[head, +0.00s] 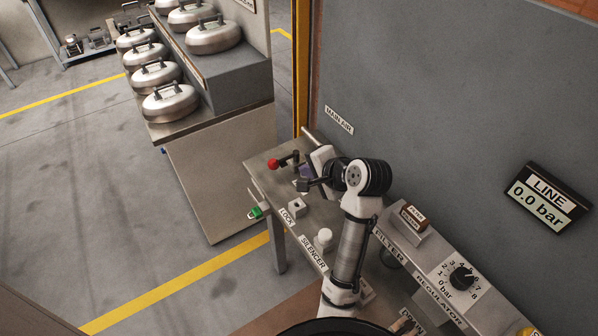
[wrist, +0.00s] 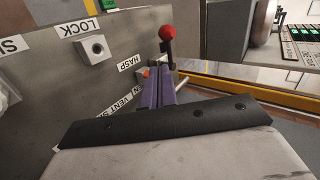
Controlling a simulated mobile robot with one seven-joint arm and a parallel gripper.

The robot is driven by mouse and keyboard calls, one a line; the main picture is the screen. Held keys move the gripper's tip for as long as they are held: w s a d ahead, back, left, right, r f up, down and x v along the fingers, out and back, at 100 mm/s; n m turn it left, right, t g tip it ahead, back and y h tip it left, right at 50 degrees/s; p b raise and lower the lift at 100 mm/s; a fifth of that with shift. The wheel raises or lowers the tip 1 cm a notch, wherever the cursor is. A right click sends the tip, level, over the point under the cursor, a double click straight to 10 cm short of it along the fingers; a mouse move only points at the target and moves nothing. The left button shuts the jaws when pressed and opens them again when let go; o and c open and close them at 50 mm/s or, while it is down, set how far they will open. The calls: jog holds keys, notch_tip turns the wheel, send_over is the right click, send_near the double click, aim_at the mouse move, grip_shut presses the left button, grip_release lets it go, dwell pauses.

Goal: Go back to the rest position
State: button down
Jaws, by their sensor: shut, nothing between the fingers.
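My gripper (head: 304,171) is over the far end of the steel bench panel, its purple fingers partly hidden by my wrist in the head view. In the wrist view the purple fingers (wrist: 160,93) lie together, shut and empty. They point toward the hasp area, near a lever with a red ball knob (wrist: 168,33). The same red knob (head: 273,163) shows just left of my gripper in the head view. I cannot tell whether the fingertips touch the lever's base. My arm is bent above the bench.
A grey wall with a LINE display (head: 547,198) reading 0.0 bar stands right. Several metal pots stand on a stepped stand at the back. Floor on the left is clear.

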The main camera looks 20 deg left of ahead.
jog(key=shift+v, duration=0.8)
